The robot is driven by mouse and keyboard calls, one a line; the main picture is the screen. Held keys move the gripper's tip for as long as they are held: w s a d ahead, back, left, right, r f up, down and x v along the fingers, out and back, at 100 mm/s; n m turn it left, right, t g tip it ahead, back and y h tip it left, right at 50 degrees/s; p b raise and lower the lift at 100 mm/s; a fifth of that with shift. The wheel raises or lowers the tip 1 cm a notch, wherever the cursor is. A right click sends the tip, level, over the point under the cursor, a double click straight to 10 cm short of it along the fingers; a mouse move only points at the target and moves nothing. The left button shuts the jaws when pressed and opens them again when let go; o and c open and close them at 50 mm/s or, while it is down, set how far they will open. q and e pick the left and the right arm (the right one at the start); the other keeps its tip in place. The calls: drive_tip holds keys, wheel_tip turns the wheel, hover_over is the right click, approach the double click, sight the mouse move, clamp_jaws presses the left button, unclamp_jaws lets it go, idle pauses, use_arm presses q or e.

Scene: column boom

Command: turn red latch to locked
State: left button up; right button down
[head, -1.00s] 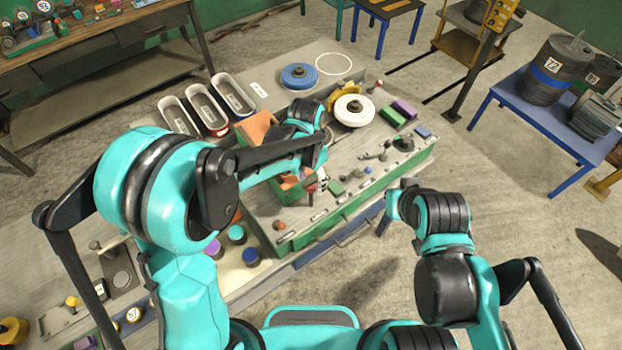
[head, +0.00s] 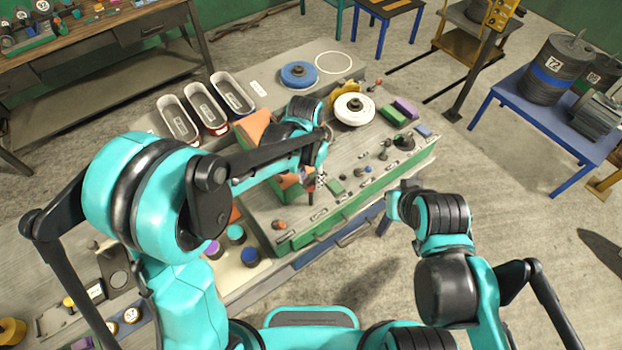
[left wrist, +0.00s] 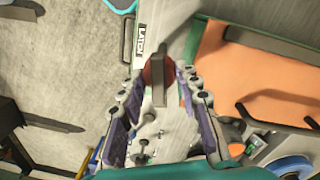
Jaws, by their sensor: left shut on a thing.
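The red latch (left wrist: 149,73) shows in the left wrist view as a red round base with a flat grey-brown handle (left wrist: 159,88) across it. In the head view my left gripper (head: 314,182) is low over the front part of the green-edged bench panel, and the latch is largely hidden there. My right arm's end (head: 397,205) hangs off the bench's front right side; its fingers are not clear.
The panel (head: 330,225) carries several small knobs, green and purple blocks and a white wheel (head: 354,109). Three trays (head: 205,113) and a blue disc (head: 299,75) stand behind. An orange sloped piece (left wrist: 265,80) is close beside my left gripper.

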use_arm(q)
drive_tip(key=n+b, duration=0.1)
drive_tip(key=n, duration=0.2)
drive_tip(key=shift+f+n, duration=0.1)
drive_tip(key=shift+n, duration=0.3)
drive_tip(key=n+b, duration=0.1)
drive_tip(key=n, duration=0.2)
drive_tip(key=shift+a+n, duration=0.1)
drive_tip(key=shift+n, duration=0.2)
drive_tip(key=n+b, duration=0.1)
drive_tip(key=n, duration=0.3)
drive_tip(key=shift+s, duration=0.1)
drive_tip(key=shift+n+t+b, duration=0.3)
drive_tip(key=shift+n+b, duration=0.25)
drive_tip(key=shift+n, duration=1.55)
drive_tip(key=o, duration=1.2)
drive_tip(key=shift+c, duration=0.2)
drive_tip(key=shift+r, duration=0.2)
